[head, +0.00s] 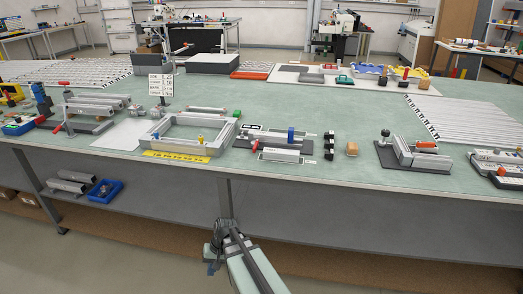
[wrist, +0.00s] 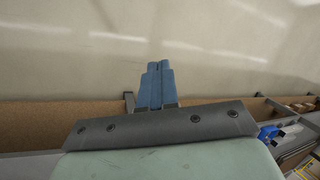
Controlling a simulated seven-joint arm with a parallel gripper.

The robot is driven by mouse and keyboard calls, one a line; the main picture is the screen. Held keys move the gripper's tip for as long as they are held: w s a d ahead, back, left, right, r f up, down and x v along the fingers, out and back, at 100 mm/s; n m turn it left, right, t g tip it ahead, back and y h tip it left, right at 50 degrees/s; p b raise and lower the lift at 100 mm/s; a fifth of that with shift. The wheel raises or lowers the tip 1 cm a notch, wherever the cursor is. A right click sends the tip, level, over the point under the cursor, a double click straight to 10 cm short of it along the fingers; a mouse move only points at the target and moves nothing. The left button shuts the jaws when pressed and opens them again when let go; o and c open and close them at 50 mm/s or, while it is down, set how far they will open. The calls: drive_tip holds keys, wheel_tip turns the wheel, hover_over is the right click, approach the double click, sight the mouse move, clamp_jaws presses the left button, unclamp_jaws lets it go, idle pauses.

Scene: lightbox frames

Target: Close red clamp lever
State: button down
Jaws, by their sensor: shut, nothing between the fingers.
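Several red levers show in the head view, and I cannot tell which one is the task's clamp lever. One red lever (head: 254,145) is on the dark clamp fixture with a blue block (head: 291,135) at the middle of the table. Another thin red lever (head: 57,128) stands tilted at the left fixture. An orange-red handle (head: 427,145) lies flat on the right fixture. My gripper (head: 212,264) is below the table's front edge, far from all of them. In the wrist view my gripper (wrist: 158,65) has its blue fingers together, empty, over bare floor.
The green table (head: 345,122) has a front edge between my gripper and the fixtures. A lower shelf (head: 340,228) runs under the table.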

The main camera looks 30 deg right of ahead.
drive_tip(key=w+d+r+m+t+y, duration=0.1)
drive_tip(key=w+d+r+t, duration=0.1)
drive_tip(key=w+r, duration=0.4)
drive_tip(key=w+d+r+t, duration=0.1)
drive_tip(key=w+d+r, duration=0.2)
drive_tip(key=r, duration=0.5)
drive_tip(key=m+t+h, duration=0.2)
drive_tip(key=t+h, duration=0.2)
approach(256, 146)
drive_tip(key=s+r, duration=0.2)
drive_tip(key=s, duration=0.1)
drive_tip(key=shift+s+d, duration=0.15)
drive_tip(key=shift+d, duration=0.05)
drive_tip(key=shift+f, duration=0.1)
drive_tip(key=shift+x, duration=5)
